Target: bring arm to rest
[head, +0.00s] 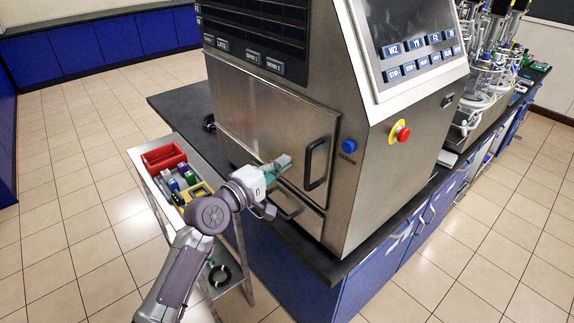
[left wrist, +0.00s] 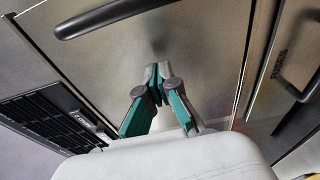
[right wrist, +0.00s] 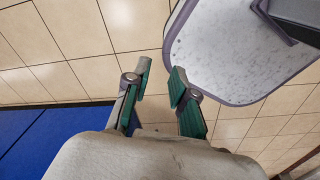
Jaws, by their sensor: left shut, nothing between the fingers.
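My left arm comes in from the bottom left in the head view. Its gripper (head: 284,162) is in front of the steel cabinet's lower door, left of the black door handle (head: 315,162). In the left wrist view the left gripper's green fingers (left wrist: 157,82) are together and empty, with the steel panel behind them; whether they touch it I cannot tell. My right gripper (right wrist: 161,82) shows only in the right wrist view. Its fingers are apart with nothing between them, above the tiled floor.
The steel cabinet (head: 385,185) stands on a dark bench top (head: 180,102). A trolley (head: 142,168) with a red bin (head: 163,158) and small coloured items stands beside my left arm. A red stop button (head: 400,132) is on the cabinet's side. Tiled floor is open at left.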

